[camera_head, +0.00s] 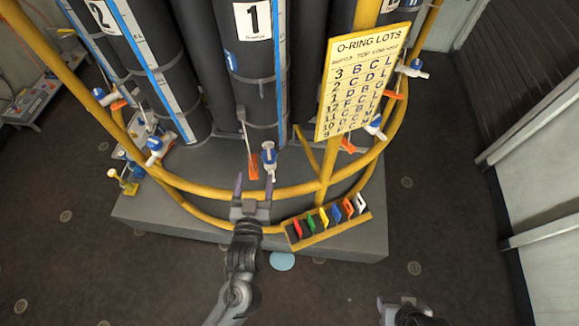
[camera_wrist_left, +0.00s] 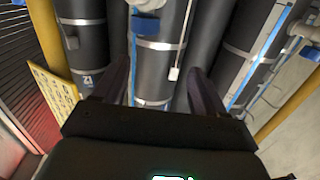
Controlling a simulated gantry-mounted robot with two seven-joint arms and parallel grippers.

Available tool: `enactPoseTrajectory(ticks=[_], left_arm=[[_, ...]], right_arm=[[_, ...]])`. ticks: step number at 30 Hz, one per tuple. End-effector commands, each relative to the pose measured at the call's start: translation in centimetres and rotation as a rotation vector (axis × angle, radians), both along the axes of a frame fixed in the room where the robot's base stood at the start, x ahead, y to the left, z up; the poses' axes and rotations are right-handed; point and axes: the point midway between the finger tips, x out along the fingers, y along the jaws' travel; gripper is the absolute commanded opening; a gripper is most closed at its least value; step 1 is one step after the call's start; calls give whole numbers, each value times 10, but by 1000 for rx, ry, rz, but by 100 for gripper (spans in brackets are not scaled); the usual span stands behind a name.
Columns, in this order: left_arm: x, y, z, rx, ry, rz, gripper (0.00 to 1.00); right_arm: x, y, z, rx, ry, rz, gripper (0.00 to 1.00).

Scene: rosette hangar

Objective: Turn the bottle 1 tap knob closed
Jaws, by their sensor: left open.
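Bottle 1 (camera_head: 252,60) is a dark upright cylinder with a white "1" label, at top centre in the head view. Its white tap with a blue knob (camera_head: 269,155) stands low in front of it, beside an orange tag (camera_head: 253,167). My left gripper (camera_head: 253,190) is open and empty, just in front of and below the tap, its fingers apart and pointing toward the bottle. In the left wrist view a blue and white tap (camera_wrist_left: 146,18) shows at the top edge, beyond the open fingers. My right gripper (camera_head: 400,302) is at the bottom edge, partly cut off.
A yellow rail (camera_head: 215,190) curves around the bottles, close to my left gripper. A yellow O-ring sign (camera_head: 362,85) and a rack of coloured tags (camera_head: 326,222) stand to the right. Other taps, such as one on the left (camera_head: 157,146), line the rail. The dark floor in front is mostly clear.

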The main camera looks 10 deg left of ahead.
Motion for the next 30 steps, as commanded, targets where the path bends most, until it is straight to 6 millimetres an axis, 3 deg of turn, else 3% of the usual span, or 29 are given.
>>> enactPoseTrajectory(ticks=[1, 7, 17, 30], left_arm=[[5, -7, -23, -10, -6, -5, 72], [17, -20, -32, -32, -40, -17, 72], [41, -17, -30, -33, -55, -17, 72], [107, -3, -30, -33, -53, -18, 72]], right_arm=[[0, 1, -26, 3, 0, 0, 43], [0, 3, -51, 10, -1, -2, 43], [0, 6, -54, 21, -5, -5, 43], [0, 3, -55, 8, -5, 0, 43]])
